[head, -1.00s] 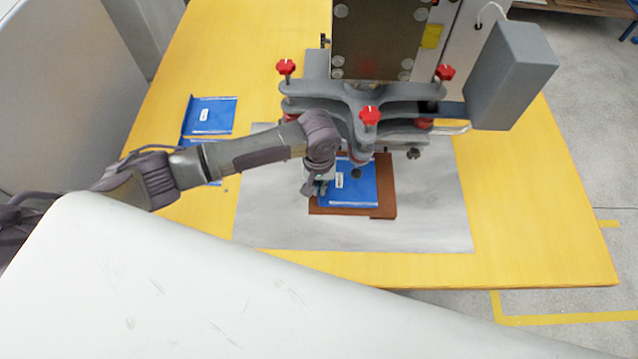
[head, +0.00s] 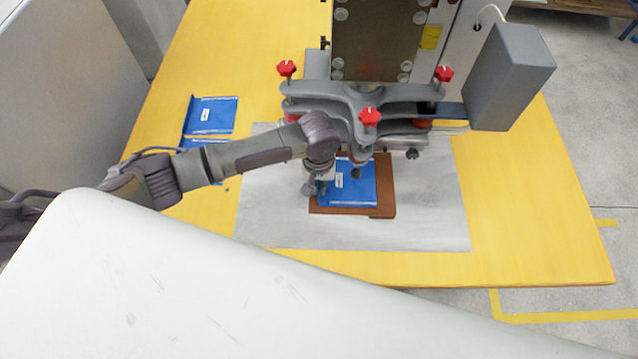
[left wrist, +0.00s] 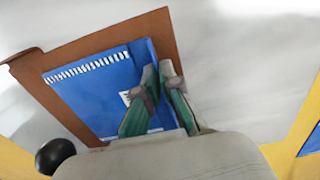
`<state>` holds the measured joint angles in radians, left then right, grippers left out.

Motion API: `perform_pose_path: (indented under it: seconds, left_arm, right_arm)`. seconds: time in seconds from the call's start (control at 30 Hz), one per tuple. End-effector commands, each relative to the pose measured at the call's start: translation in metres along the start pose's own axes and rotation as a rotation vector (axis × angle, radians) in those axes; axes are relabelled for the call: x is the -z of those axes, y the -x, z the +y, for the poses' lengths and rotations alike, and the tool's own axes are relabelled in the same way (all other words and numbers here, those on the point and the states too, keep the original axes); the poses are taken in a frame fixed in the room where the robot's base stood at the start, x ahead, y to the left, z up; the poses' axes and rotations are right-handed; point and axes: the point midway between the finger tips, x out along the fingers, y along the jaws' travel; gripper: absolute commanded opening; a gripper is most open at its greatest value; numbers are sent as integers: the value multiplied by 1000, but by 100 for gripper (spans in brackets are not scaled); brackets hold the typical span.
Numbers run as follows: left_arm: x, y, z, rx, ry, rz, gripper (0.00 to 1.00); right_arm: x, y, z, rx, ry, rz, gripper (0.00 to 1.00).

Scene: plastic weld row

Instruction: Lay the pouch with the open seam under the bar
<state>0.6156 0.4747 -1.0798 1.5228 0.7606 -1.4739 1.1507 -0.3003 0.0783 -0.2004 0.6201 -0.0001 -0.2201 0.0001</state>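The blue pouch (head: 362,190) with a white label lies flat over the brown plate (head: 385,212), below the press head. In the left wrist view, the pouch (left wrist: 100,95) has a white toothed strip (left wrist: 88,67) along its far edge; in the head view that edge is hidden by the press. My left gripper (head: 321,187) is at the pouch's left side. In the left wrist view, its fingers (left wrist: 160,80) are close together, shut on the pouch's side edge. The bar itself is hard to make out beneath the press head (head: 365,100). My right gripper is out of view.
Two more blue pouches, one behind (head: 210,115) and one partly covered by my arm (head: 203,143), lie at the left on the yellow table (head: 520,220). A grey mat (head: 430,220) surrounds the plate. Red knobs (head: 369,117) and a grey box (head: 510,78) overhang the work area.

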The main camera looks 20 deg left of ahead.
Motion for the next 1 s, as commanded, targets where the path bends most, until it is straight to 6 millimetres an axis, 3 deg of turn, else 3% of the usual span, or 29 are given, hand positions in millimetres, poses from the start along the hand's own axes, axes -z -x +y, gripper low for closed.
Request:
perform_pose_path:
  seconds: [0.47, 0.67, 1.0]
  left_arm:
    - [0, -1, 0, -1, 0, 0, 0]
    - [0, -1, 0, -1, 0, 0, 34]
    - [0, 0, 0, 0, 0, -1, 35]
  right_arm:
    - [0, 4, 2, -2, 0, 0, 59]
    - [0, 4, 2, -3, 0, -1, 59]
    - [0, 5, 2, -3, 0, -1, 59]
